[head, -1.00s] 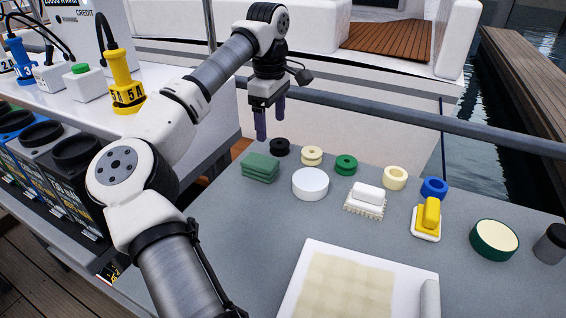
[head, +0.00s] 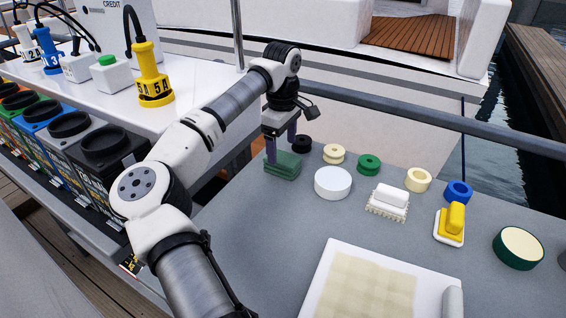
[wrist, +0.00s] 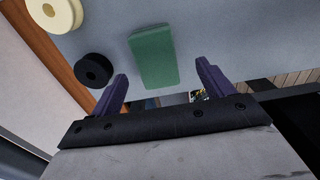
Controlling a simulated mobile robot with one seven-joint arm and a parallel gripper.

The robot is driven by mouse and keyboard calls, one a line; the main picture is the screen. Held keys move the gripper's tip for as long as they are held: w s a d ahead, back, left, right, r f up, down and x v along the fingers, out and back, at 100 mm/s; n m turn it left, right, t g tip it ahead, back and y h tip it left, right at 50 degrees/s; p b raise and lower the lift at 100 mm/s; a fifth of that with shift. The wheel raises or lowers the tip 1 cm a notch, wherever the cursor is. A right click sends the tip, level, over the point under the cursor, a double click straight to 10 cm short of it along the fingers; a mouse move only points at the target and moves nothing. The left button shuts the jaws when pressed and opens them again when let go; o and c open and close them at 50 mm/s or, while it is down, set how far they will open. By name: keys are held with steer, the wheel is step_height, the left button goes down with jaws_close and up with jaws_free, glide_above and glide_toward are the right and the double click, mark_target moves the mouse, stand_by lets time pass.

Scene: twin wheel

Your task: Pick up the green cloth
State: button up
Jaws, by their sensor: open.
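The green cloth (head: 283,167) is a folded stack at the far left of the grey table (head: 262,222). In the wrist view the green cloth (wrist: 153,57) lies ahead of the fingertips, roughly between their lines. My gripper (head: 281,150) is open, with its two purple fingers pointing down just above or at the cloth. In the head view the fingers overlap the cloth's back edge, and I cannot tell whether they touch it. In the wrist view my gripper (wrist: 160,72) has nothing between its fingers.
A black ring (head: 302,144) stands close behind the cloth, and a white round tub (head: 333,182) is to its right. A cream spool (head: 334,153) and green spool (head: 368,164) stand farther right. A grey rail (head: 420,118) runs behind the table.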

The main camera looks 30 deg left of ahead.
mark_target(283, 157)
steer(key=f, duration=0.2)
steer(key=f+p, duration=0.1)
steer(key=f, duration=0.2)
steer(key=shift+w+a+f+p, duration=0.1)
steer(key=shift+w+f+p, duration=0.2)
steer(key=shift+c, duration=0.3)
steer(key=c, duration=1)
steer(key=shift+r, duration=0.15)
step_height(283, 157, up, 20)
steer(key=b, duration=0.1)
steer(key=shift+b, duration=0.35)
